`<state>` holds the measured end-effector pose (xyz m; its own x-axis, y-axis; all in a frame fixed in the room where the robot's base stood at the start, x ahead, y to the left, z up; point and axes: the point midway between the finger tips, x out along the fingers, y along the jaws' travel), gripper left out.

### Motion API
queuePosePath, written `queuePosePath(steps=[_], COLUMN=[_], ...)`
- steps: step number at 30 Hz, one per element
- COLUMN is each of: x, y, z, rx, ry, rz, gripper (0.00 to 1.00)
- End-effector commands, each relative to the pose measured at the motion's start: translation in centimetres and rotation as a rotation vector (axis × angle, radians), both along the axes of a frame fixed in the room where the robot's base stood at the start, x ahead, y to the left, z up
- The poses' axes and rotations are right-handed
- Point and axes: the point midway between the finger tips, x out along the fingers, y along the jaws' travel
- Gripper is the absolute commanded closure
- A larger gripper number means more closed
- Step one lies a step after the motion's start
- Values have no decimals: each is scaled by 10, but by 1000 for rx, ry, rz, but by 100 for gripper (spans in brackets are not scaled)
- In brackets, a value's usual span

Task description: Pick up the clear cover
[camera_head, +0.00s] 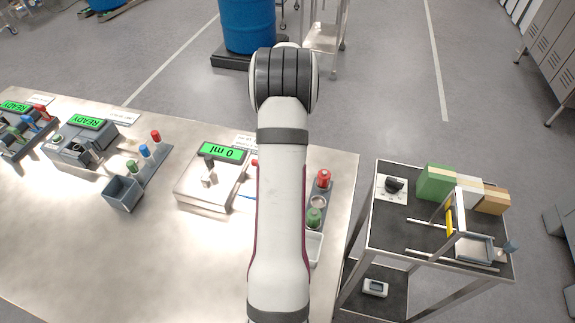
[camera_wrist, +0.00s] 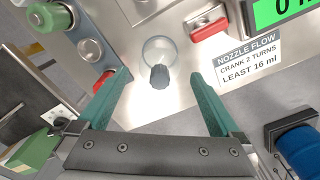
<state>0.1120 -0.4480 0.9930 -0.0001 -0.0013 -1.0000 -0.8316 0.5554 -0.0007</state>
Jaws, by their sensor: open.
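In the wrist view, a round see-through piece (camera_wrist: 157,44), which looks like the clear cover, lies on the pale metal table. A dark ribbed knob (camera_wrist: 160,77) is at its near edge; I cannot tell whether the two are joined. My gripper (camera_wrist: 160,88) has two teal fingers spread wide, with nothing held between them. The knob shows between the fingertips and apart from both. How far the fingers are above the table is hard to tell. In the head view my arm hides this spot and the gripper.
In the wrist view, a nozzle flow sign (camera_wrist: 250,60) and a red-topped part (camera_wrist: 208,26) lie right of the cover. A green knob (camera_wrist: 48,17) and red piece (camera_wrist: 106,80) are left. In the head view, a loaded cart (camera_head: 388,226) stands right of the table (camera_head: 110,255).

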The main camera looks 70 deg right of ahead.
Motion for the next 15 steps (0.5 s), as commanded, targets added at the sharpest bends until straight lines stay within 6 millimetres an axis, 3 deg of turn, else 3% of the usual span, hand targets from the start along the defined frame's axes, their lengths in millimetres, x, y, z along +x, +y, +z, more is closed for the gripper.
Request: queuePosePath(steps=[6,13,15], x=[-1,-1,-1], y=[0,-1,-1], z=[-41,-46,-46], rx=[2,1,1], ry=[0,-2,-2], rz=[1,0,0], gripper=[0,0,9])
